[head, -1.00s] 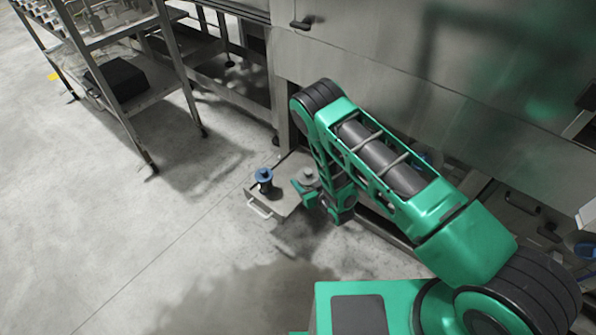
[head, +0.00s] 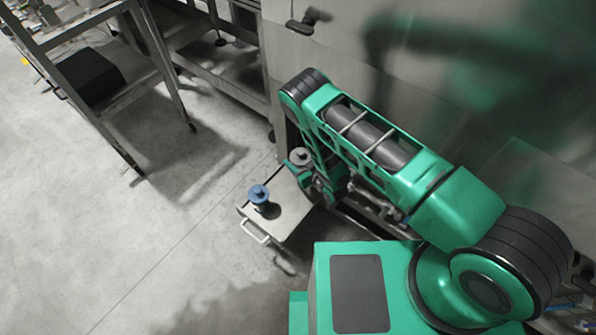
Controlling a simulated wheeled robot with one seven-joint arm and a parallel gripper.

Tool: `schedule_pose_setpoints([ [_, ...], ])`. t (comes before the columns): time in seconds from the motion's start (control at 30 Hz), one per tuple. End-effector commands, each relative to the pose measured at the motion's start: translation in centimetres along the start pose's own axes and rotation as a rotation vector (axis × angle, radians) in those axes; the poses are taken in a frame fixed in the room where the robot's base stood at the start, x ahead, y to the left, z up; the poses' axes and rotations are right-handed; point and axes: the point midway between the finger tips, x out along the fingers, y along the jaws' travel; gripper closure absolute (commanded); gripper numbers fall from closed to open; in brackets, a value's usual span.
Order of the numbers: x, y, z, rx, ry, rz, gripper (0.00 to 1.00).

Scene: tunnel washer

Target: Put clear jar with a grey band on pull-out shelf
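A jar with a grey top (head: 299,156) shows at the back of the pull-out shelf area, close against my gripper. Its lower part is hidden by the gripper, so I cannot make out its band or whether its base touches the shelf. My gripper (head: 300,168) is partly hidden by my arm; its green finger shows beside the jar, and it seems shut on it. The pull-out shelf (head: 287,215) is a small grey plate standing out from the machine, with a handle at its front. A blue-topped jar (head: 258,194) stands upright on its left front part.
A metal rack (head: 150,75) with a black box (head: 92,77) on its lower shelf stands at upper left. The steel machine wall (head: 400,70) rises behind my arm. The shelf's front right part looks bare. The floor at left is clear.

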Motion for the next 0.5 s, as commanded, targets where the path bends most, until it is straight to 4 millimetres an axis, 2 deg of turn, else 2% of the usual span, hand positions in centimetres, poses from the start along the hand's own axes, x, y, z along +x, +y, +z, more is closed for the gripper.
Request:
schedule_pose_setpoints([
  [0.13, 0.3, -0.3, 0.7, -0.001, -0.001, -0.004, 0.73],
  [0.3, 1.5, -0.7, 3.4, -0.002, -0.001, -0.009, 0.73],
  [0.5, 2.4, -0.8, 5.2, -0.004, 0.001, -0.01, 0.73],
])
